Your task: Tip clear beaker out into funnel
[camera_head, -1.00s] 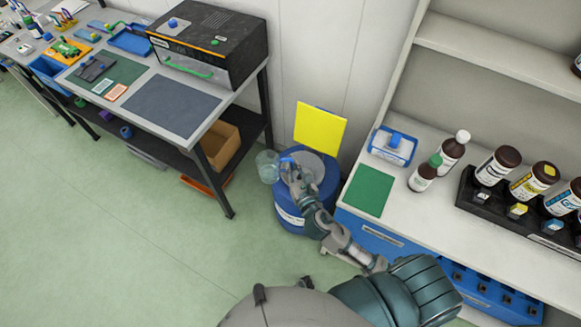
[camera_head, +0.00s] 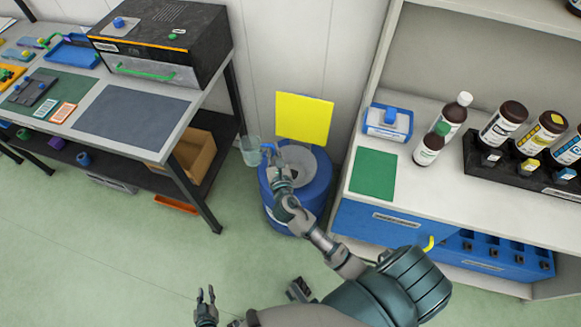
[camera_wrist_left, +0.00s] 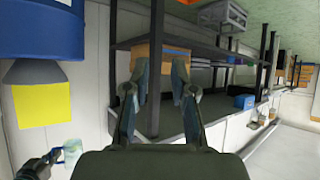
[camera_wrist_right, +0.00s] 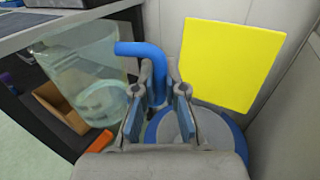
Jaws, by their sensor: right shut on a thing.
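The clear beaker (camera_head: 250,150) is held up at the left side of the blue drum. It looks upright or only slightly tilted. In the right wrist view the beaker (camera_wrist_right: 85,75) is see-through, with a blue handle (camera_wrist_right: 143,52). My right gripper (camera_head: 277,160) is shut on that handle. The grey funnel (camera_head: 312,165) sits in the top of the blue drum (camera_head: 325,190), just right of the beaker. My left gripper (camera_head: 206,298) is low over the floor, away from the beaker. In the left wrist view its fingers (camera_wrist_left: 160,80) are apart and empty.
A yellow panel (camera_head: 304,118) stands upright behind the drum. A workbench (camera_head: 190,105) is to the left. A counter (camera_head: 400,185) with brown bottles and a green mat (camera_head: 373,173) is to the right. The green floor in front is free.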

